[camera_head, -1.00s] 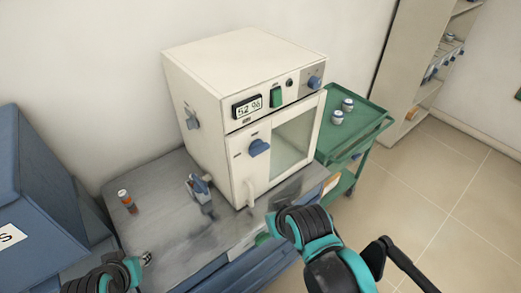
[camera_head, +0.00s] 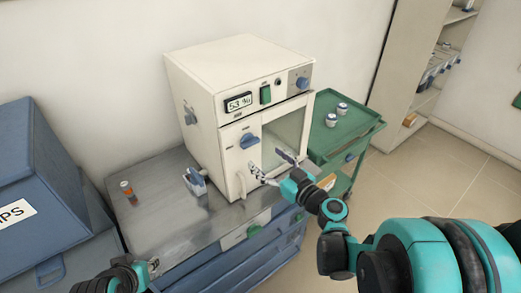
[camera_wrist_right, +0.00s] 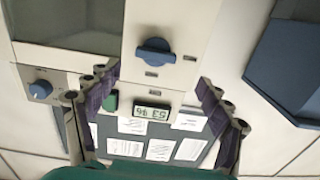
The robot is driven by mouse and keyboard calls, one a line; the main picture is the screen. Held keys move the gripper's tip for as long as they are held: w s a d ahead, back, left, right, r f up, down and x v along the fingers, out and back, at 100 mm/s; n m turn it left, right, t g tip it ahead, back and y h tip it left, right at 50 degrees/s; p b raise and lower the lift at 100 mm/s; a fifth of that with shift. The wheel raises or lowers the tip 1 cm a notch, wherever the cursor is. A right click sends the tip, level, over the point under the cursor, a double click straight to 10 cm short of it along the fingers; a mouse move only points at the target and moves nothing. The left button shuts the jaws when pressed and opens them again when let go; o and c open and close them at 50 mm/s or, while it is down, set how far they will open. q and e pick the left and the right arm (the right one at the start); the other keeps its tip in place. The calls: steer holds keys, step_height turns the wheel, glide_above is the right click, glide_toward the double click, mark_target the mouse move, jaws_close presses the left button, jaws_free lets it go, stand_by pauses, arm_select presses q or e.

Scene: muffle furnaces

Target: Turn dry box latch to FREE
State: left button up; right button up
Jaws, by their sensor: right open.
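The white dry box (camera_head: 205,75) stands on a grey bench top. Its blue latch (camera_head: 250,141) is on the upper left of the door, its handle lying roughly sideways. Small labels near it are too small to read. In the right wrist view the latch (camera_wrist_right: 155,51) appears upside down, ahead of and between the open fingers, not touched. My right gripper (camera_head: 271,163) is open and empty in front of the door, below and right of the latch; its fingers also frame the wrist view (camera_wrist_right: 156,84). My left gripper (camera_head: 150,266) is low at the left, partly cut off.
A blue-and-white object (camera_head: 195,182) and an orange-labelled vial (camera_head: 127,190) stand on the bench (camera_head: 160,225). A green cart (camera_head: 345,140) with two small jars is at the right. A blue case (camera_head: 40,165) stands left.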

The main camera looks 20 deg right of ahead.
mark_target(252, 143)
steer(key=shift+t, duration=0.3)
steer(key=x, duration=0.2)
steer(key=b+x, duration=0.1)
steer(key=x, duration=0.4)
steer(key=shift+w+d, duration=0.2)
steer(key=shift+w, duration=0.25)
steer(key=shift+r, duration=0.1)
steer(key=c, duration=1.2)
